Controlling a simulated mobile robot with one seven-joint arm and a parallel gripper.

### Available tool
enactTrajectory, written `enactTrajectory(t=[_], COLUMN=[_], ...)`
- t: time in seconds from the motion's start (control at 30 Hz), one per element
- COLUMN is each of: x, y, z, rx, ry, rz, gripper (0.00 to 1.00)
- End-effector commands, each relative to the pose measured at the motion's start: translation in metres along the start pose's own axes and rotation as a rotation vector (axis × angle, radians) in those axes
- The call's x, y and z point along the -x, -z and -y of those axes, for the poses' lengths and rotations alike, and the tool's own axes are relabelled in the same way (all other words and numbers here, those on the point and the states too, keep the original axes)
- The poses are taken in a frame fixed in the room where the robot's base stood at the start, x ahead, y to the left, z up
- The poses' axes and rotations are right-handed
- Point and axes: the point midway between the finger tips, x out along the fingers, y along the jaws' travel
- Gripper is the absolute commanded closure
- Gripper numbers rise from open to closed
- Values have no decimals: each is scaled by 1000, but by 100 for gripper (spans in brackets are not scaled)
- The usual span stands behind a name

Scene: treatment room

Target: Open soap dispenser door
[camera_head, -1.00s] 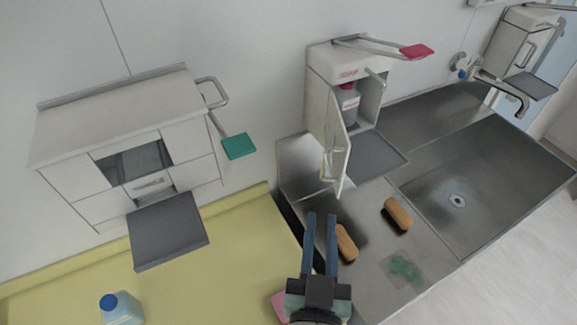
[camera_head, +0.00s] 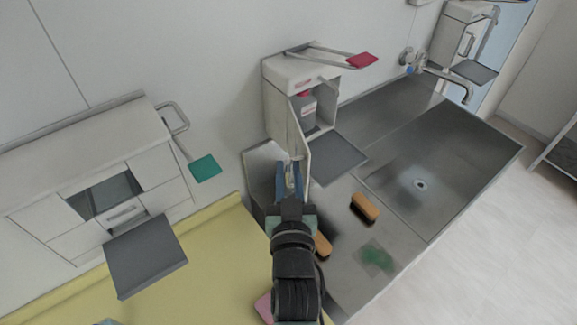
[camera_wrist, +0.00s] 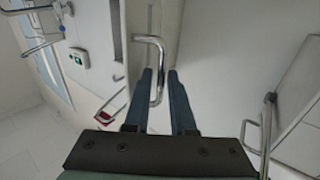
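The soap dispenser (camera_head: 288,75) is a white wall box with a red-tipped lever on top. Its door (camera_head: 301,143) stands partly open, swung out towards me, and a bottle with a red top (camera_head: 306,107) shows inside. My gripper (camera_head: 290,178) is at the lower outer part of the door, fingers apart. In the wrist view, the metal door handle (camera_wrist: 161,62) reaches down between the two blue fingers (camera_wrist: 160,82). The fingers do not look closed on it; whether either touches it I cannot tell.
A steel sink (camera_head: 430,180) with a tap (camera_head: 440,75) lies to the right. Brown brushes (camera_head: 364,207) lie on the steel counter. A second dispenser (camera_head: 462,38) hangs at the back right. A white cabinet with a grey tray (camera_head: 145,258) stands left, above a yellow counter (camera_head: 215,270).

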Motion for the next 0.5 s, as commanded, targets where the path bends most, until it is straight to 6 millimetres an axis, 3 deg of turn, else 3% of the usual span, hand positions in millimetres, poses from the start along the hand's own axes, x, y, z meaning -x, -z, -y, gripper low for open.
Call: enactTrajectory(t=[0.37,0.5], x=[-5,-5], y=[0,0], z=[0,0], rx=[-1,-1], ry=[-1,0], rz=[0,0], gripper=[77,100])
